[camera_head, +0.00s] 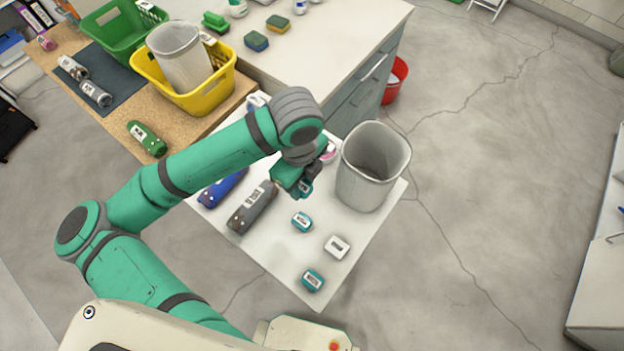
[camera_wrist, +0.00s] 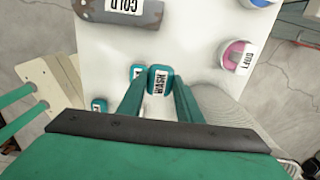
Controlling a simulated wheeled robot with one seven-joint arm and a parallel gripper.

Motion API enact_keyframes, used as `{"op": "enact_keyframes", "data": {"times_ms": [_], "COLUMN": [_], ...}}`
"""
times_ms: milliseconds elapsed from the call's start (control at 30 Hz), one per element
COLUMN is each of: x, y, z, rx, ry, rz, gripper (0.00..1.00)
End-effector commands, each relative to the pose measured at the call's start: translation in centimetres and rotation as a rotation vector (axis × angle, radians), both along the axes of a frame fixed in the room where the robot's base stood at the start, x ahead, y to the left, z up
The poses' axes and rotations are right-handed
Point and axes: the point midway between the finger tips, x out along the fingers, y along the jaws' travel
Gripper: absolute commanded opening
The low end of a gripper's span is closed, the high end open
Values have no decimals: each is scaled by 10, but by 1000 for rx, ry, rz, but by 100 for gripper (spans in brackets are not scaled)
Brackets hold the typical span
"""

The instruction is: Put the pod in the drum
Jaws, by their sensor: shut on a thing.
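My gripper (camera_head: 293,188) is shut on a small teal pod (camera_wrist: 160,80) with a white label that seems to read WASH. The held pod also shows partly at the jaws in the head view (camera_head: 306,187). In the wrist view it sits between my fingertips (camera_wrist: 160,92). The drum, a grey open-topped bin (camera_head: 372,185), stands upright on the white table to the right of my gripper. Its ribbed side shows partly behind my right finger in the wrist view (camera_wrist: 228,108). The pod is outside the drum.
More pods lie on the table: teal ones (camera_head: 302,222) (camera_head: 313,280) and a white one (camera_head: 337,246). A grey bottle (camera_head: 252,207), a blue bottle (camera_head: 222,187) and a pink-and-white container (camera_head: 328,152) are near. Another grey bin (camera_head: 180,55) stands in a yellow basket (camera_head: 208,98).

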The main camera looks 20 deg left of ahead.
Motion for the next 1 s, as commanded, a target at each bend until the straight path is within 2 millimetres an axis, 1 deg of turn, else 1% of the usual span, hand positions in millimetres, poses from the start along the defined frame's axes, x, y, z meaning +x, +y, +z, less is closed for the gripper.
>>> {"op": "enact_keyframes", "data": {"times_ms": [33, 100, 200, 300, 400, 600, 1000], "x": [-12, -27, -46, -60, -69, -79, -80], "y": [8, 14, 23, 29, 35, 39, 38], "z": [6, 12, 21, 28, 33, 38, 38], "rx": [3, 2, 2, 1, 1, 0, -1], "ry": [-1, -1, -1, 0, -1, 0, 0], "rz": [4, 4, 3, 3, 5, 3, 0], "gripper": [7, 7, 7, 7, 7, 7, 7]}}
